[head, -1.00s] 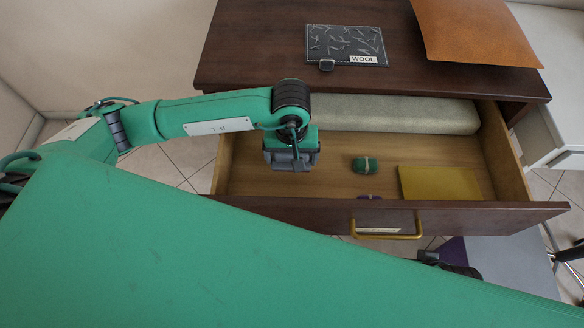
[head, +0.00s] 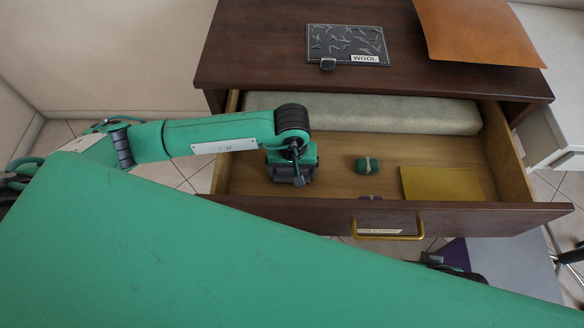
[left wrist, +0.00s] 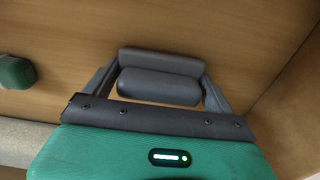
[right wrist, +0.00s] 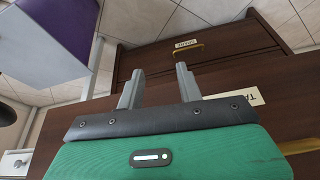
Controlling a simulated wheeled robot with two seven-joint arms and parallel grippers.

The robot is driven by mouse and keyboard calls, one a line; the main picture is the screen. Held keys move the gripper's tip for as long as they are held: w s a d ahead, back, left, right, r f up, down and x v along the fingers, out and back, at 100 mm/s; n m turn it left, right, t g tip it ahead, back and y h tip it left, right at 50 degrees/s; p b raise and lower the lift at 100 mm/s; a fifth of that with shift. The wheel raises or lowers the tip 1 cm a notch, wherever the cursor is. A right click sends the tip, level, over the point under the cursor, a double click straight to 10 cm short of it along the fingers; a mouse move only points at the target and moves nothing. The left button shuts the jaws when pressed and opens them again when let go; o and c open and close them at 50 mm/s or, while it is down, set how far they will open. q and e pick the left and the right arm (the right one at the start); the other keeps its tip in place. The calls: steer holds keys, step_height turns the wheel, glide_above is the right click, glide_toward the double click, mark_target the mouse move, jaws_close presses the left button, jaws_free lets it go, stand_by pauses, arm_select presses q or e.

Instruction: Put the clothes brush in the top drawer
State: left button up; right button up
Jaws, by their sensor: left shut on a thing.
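The top drawer (head: 470,216) is pulled open below the dark wooden top. My left gripper (head: 292,170) is over the left part of the drawer, low toward its wooden floor. In the left wrist view, my left gripper (left wrist: 160,95) is shut on the clothes brush (left wrist: 160,86), a grey rounded block lying across between the fingers. In the head view the brush is mostly hidden by the gripper; I cannot tell whether it touches the floor. In the right wrist view, my right gripper (right wrist: 158,90) is open and empty, in front of the dark cabinet.
The drawer holds a green bundle (head: 367,164), a yellow flat piece (head: 440,184), a small purple thing (head: 370,197) and a pale roll (head: 370,114) along the back. A "WOOL" card (head: 346,44) and a brown sheet (head: 478,32) lie on top. Drawer floor around the left gripper is clear.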

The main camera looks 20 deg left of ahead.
arm_select(q)
steer(key=o, duration=0.8)
arm_select(e)
steer(key=shift+a+f, duration=0.1)
steer(key=shift+f, duration=0.05)
arm_select(q)
steer(key=shift+r, duration=0.1)
step_height(320, 180, up, 12)
steer(key=shift+r+p, duration=0.1)
steer(key=shift+p, duration=0.4)
arm_select(e)
steer(key=shift+w+d+f+g, duration=0.1)
steer(key=shift+d+f+g, duration=0.15)
steer(key=shift+f, duration=0.25)
